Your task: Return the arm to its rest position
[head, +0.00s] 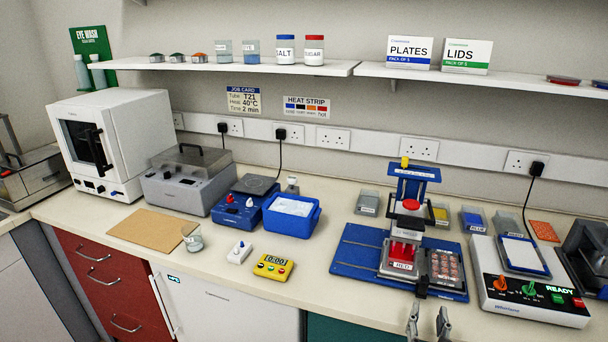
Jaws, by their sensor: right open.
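My right gripper (428,318) shows at the bottom edge of the head view, right of centre. Its two fingers point up and stand apart, with nothing between them. It is in front of the bench's front edge, below the blue mat (356,262). A blue stand (413,188) with a red-topped part (411,205) rises from the mat, above a red container labelled RED (402,266). A well plate (445,268) with reddish wells lies beside that container. The rest of my right arm is out of view. My left gripper is not in view.
A control box (530,301) with knobs and a READY display stands right of the mat. A yellow timer (273,267), a white switch (239,252), a glass beaker (193,238) and a blue tub (291,216) stand to the left. Bench front between timer and mat is clear.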

